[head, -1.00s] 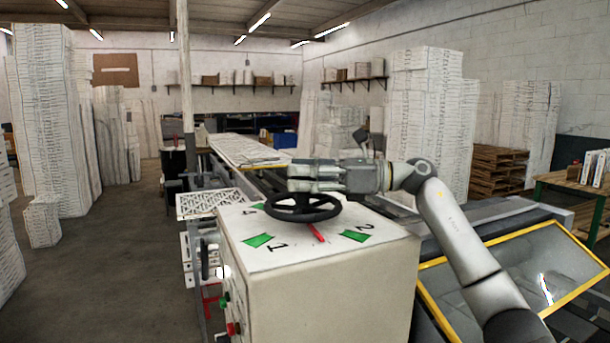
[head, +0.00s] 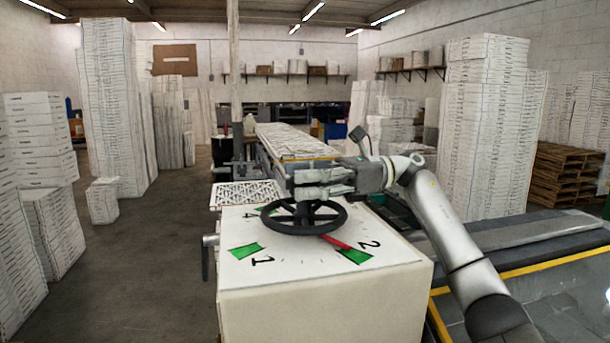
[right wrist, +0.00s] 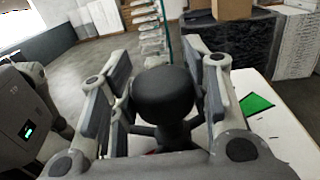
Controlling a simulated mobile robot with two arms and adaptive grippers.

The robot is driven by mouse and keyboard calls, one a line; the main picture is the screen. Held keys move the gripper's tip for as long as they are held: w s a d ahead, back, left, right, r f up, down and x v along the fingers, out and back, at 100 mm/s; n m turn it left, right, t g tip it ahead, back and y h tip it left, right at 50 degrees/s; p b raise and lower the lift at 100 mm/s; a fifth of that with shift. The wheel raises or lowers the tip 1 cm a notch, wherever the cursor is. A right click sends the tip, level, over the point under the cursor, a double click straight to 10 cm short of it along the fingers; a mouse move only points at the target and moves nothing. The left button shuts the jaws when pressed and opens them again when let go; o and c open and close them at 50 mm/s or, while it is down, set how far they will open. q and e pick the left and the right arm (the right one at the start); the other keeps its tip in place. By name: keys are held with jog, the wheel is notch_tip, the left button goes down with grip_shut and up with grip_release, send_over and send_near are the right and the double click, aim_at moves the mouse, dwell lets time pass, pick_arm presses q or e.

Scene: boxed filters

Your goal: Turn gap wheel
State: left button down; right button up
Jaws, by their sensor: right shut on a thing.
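The gap wheel (head: 297,231) is a black spoked handwheel on top of a white box (head: 320,295). The top has green marks and the numbers 1, 2 and 4. A red pointer (head: 328,239) under the wheel reaches toward the green mark (head: 355,256) by the 2. My right gripper (head: 298,182) is at the far side of the wheel, shut on its black knob. In the right wrist view the knob (right wrist: 165,95) stands between the two fingers, which hide parts of the wheel. My left gripper is not in view.
A grey machine with a yellow edge (head: 545,264) lies right of the box. A perforated white plate (head: 240,195) is behind it. Tall stacks of white boxes (head: 110,100) stand left, others right, near wooden pallets (head: 563,175). The floor (head: 140,260) on the left is clear.

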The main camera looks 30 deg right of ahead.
jog(key=shift+f, duration=0.1)
jog(key=o, duration=1.4)
jog(key=shift+d, duration=0.1)
jog(key=v, duration=1.1)
jog(key=shift+d, duration=0.4)
